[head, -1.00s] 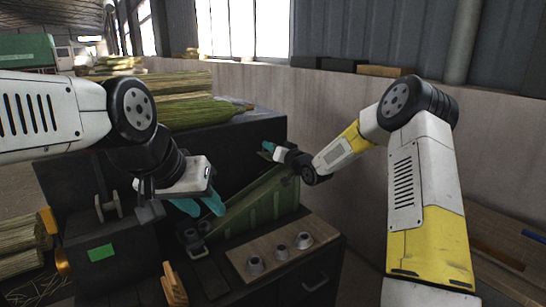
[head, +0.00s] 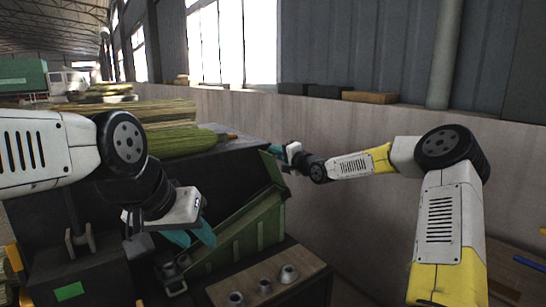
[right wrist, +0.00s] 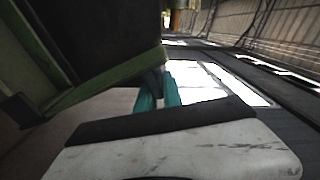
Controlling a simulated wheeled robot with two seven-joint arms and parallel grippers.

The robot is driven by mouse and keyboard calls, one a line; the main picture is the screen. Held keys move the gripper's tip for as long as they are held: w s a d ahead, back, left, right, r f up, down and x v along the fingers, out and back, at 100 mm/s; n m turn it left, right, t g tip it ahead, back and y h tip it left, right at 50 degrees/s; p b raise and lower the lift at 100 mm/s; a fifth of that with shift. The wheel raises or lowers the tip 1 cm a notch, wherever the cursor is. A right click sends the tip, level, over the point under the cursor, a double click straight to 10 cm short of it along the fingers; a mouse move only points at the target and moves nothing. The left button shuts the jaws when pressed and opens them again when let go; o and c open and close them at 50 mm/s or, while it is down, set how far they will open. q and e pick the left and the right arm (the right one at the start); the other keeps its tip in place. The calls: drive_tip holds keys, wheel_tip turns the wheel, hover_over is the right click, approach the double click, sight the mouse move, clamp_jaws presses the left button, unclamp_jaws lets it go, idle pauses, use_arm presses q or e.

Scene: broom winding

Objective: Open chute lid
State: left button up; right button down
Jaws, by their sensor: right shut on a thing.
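The green chute (head: 245,230) slopes along the dark machine, its upper end at the right. A green-edged lid panel (head: 271,167) stands tilted up at that end, apart from the trough below. My right gripper (head: 276,149) is at the panel's top edge, shut on it. In the right wrist view the lid's dark face and green rim (right wrist: 95,90) fill the upper left, beside my teal fingers (right wrist: 158,92); the exact contact is partly hidden. My left gripper (head: 192,238) hangs over the chute's lower left end, its teal fingers apart and empty.
A wooden board with several metal cups (head: 265,286) lies in front of the chute. A pale wall (head: 350,120) runs close behind my right arm. A spool holder (head: 78,240) stands at the left.

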drive_tip(key=shift+w+d+m, duration=0.45)
drive_tip(key=shift+d+m, duration=0.2)
drive_tip(key=shift+w+d+m, duration=0.45)
drive_tip(key=shift+d+m, duration=0.15)
drive_tip(key=shift+m, duration=0.05)
drive_tip(key=c, duration=1.5)
unclamp_jaws()
drive_tip(key=v, duration=0.7)
drive_tip(key=shift+s+d, duration=0.25)
drive_tip(key=shift+s, duration=0.05)
